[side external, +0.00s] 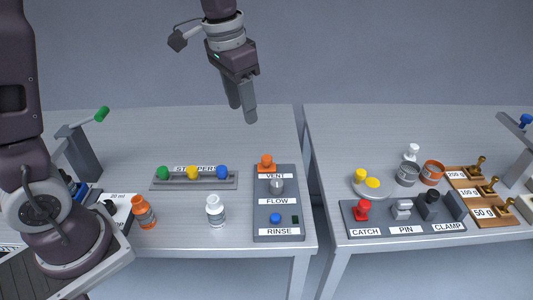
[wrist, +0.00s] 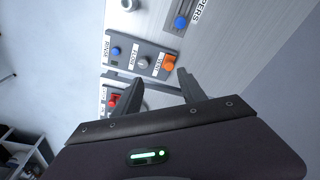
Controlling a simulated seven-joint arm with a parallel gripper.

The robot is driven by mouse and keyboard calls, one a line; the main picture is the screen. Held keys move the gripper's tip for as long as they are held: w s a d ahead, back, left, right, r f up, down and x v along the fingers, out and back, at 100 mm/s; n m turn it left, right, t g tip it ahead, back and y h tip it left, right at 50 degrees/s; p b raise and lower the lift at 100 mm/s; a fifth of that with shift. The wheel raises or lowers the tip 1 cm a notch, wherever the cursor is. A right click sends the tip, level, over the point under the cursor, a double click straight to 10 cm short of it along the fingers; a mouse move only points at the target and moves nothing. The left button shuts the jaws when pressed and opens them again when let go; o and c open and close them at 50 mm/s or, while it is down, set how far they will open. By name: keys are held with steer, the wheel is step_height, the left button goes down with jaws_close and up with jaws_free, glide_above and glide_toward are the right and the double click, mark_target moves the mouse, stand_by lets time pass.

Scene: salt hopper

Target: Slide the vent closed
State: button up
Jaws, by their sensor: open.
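The orange vent slider (side external: 266,161) sits at the far end of a dark grey panel (side external: 262,232), beside the label VENT. In the wrist view the orange vent piece (wrist: 169,63) shows just beyond the fingertips. Below it on the panel are a grey FLOW knob (side external: 277,186) and a blue RINSE button (side external: 275,217). My gripper (side external: 243,115) is open and empty. It hangs in the air above the back of the left table, clear of the panel. The slot beneath the vent piece cannot be made out.
A stoppers rack (side external: 195,183) with green, yellow and blue knobs lies left of the panel. A white bottle (side external: 215,211) and an orange bottle (side external: 143,212) stand nearby. Right of a gap, another table holds a CATCH/PIN/CLAMP panel (side external: 400,230), cups and brass weights.

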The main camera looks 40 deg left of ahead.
steer(key=m+g, duration=0.1)
steer(key=g, duration=0.1)
glide_above(267, 157)
steer(key=f, duration=1)
steer(key=shift+s+f, duration=0.2)
steer(key=shift+s, duration=0.05)
steer(key=f, duration=0.7)
steer(key=shift+w+f, duration=0.2)
steer(key=shift+f, duration=0.2)
jaws_close()
